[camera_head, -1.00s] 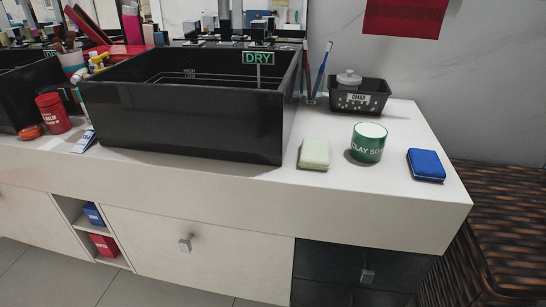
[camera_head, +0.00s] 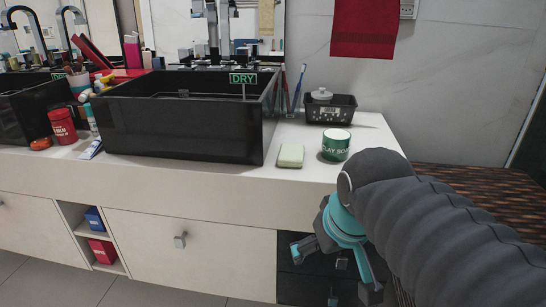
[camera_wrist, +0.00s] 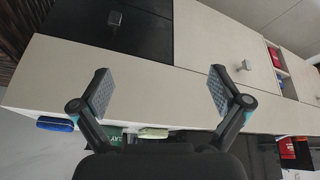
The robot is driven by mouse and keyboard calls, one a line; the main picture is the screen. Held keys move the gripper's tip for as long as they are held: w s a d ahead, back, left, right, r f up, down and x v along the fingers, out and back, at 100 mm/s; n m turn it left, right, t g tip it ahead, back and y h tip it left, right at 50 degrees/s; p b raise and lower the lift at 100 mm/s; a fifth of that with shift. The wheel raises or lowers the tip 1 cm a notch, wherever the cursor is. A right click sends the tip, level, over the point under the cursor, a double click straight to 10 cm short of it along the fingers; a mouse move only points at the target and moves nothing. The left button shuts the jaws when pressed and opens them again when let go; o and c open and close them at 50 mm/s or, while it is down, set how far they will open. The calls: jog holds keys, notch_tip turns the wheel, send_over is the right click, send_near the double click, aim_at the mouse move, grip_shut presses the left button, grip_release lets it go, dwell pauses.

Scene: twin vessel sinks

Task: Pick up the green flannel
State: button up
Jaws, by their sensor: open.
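The green flannel (camera_head: 290,155) looks like a small pale green folded block. It lies on the white counter (camera_head: 230,177), right of the black sink's front corner and left of the green cup. It also shows in the wrist view (camera_wrist: 153,133), low in the middle, partly cut off by my gripper's body. My gripper (camera_head: 335,272) is in front of the counter, lower than its top and right of the flannel in the head view. In the wrist view my gripper (camera_wrist: 160,92) has its two fingers wide apart, with nothing between them.
A green cup (camera_head: 336,146) stands close right of the flannel. A black basket (camera_head: 330,110) is behind it. The black sink (camera_head: 185,130) fills the left. A blue item (camera_wrist: 55,124) shows in the wrist view; my arm hides it in the head view. Dark drawers are below.

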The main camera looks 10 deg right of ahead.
jog(key=w+r+n+g, duration=0.2)
jog(key=w+r+n, duration=0.3)
jog(key=w+r, duration=0.8)
notch_tip(320, 180, up, 4)
jog(key=r+n+g+p, duration=0.1)
jog(key=n+g, duration=0.2)
jog(key=n, duration=0.5)
send_over(291, 151)
notch_tip(291, 151, down, 14)
jog(key=b, duration=0.4)
jog(key=shift+r, duration=0.25)
jog(key=c, duration=0.7)
